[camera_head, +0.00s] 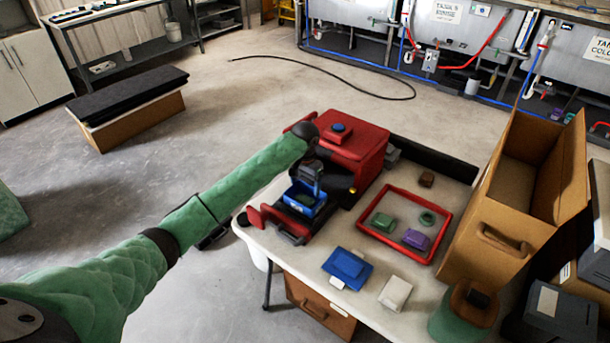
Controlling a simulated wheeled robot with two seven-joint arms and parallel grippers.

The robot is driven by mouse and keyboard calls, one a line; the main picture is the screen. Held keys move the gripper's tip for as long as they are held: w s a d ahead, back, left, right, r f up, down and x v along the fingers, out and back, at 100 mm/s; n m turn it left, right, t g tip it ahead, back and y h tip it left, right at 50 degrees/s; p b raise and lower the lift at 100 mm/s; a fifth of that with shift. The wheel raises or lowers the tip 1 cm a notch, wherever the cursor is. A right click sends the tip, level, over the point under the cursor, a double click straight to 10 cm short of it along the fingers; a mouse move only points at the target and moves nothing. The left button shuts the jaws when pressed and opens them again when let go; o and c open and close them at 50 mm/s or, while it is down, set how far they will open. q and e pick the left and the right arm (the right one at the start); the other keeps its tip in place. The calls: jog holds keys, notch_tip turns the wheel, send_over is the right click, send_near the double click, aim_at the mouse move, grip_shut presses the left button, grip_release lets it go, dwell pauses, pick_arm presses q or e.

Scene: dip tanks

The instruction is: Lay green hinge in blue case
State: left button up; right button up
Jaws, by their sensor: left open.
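My left gripper (311,180) is open at the end of its green-sleeved arm, directly above a small open blue case (318,209). The case sits in the red machine at the table's left side. Something greenish shows inside the case, but the gripper partly covers it and I cannot tell if it is the hinge. A green block-like piece (382,222) and a green ring (427,218) lie in a red-rimmed tray (412,261); I cannot tell whether either is a hinge. My right gripper is not clearly in view.
The red machine (362,142) stands behind the case. A purple piece (416,239) lies in the tray. A blue block (347,266) and a white block (395,293) lie at the table's front. An open cardboard box (487,240) blocks the right side.

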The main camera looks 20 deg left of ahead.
pick_arm(q)
jog(key=shift+r+b, duration=0.8)
jog(key=shift+r, duration=2.1)
pick_arm(e)
jog(key=shift+w+a+r, duration=0.25)
jog(key=shift+r, duration=0.45)
jog(key=shift+w+a+r, duration=0.2)
jog(key=shift+w+r, duration=0.05)
jog(key=shift+r, duration=0.45)
jog(key=shift+w+a+r, duration=0.25)
jog(key=shift+r, duration=0.45)
